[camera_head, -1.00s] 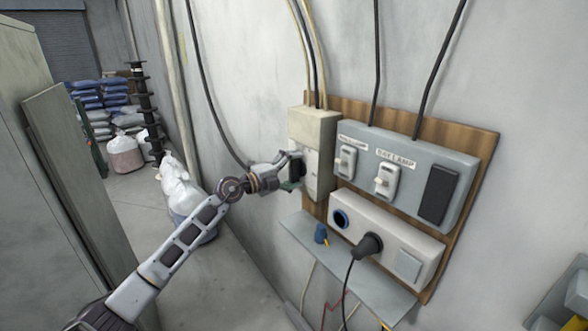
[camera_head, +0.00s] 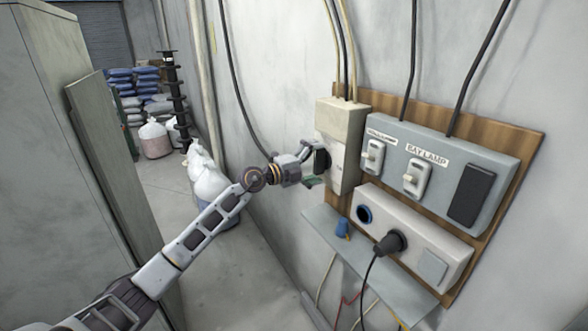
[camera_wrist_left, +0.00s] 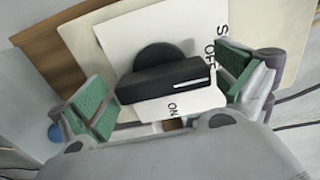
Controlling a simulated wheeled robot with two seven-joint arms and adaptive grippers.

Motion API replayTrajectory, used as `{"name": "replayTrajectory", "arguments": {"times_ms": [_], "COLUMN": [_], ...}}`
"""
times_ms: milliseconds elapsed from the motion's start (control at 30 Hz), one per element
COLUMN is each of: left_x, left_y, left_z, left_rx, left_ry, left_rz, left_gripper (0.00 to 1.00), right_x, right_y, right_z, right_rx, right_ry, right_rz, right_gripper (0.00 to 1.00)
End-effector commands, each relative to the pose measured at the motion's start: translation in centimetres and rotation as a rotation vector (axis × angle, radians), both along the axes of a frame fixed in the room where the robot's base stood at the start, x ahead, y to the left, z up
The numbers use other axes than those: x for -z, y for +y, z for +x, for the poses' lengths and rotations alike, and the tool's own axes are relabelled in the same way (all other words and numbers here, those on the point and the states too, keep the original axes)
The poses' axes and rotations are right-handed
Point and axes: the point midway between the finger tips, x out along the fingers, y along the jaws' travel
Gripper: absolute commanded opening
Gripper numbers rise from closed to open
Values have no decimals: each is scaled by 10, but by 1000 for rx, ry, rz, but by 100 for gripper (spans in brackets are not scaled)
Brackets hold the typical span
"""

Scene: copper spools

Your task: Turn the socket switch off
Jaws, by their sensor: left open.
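A black rotary knob (camera_head: 322,161) sits on the side of a beige box (camera_head: 341,125) on the wall. In the left wrist view the knob (camera_wrist_left: 165,80) is on a white plate (camera_wrist_left: 115,38) lettered "OFF" and "ON". The knob's white mark points right, and I cannot tell which label it meets. My left gripper (camera_head: 309,166) is at the knob, open. In the left wrist view its green pads (camera_wrist_left: 163,86) stand on either side of the knob, apart from it. My right gripper is not in view.
Right of the box is a grey panel (camera_head: 440,150) with two switches and a "BAY LAMP" label. Below it are a white socket strip (camera_head: 385,210) with a black plug (camera_head: 390,243) and a grey shelf (camera_head: 335,233). A cabinet (camera_head: 60,150) stands left.

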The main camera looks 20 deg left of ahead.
Motion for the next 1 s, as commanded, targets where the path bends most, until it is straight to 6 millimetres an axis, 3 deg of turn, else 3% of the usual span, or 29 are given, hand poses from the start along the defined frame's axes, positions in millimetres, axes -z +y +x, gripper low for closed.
{"name": "replayTrajectory", "arguments": {"times_ms": [1000], "left_x": [0], "left_y": [53], "left_z": [-68], "left_rx": [0], "left_ry": [1], "left_rz": [1], "left_gripper": [100], "right_x": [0], "right_y": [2], "right_z": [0], "right_rx": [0], "right_ry": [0], "right_rz": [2], "right_gripper": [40]}}
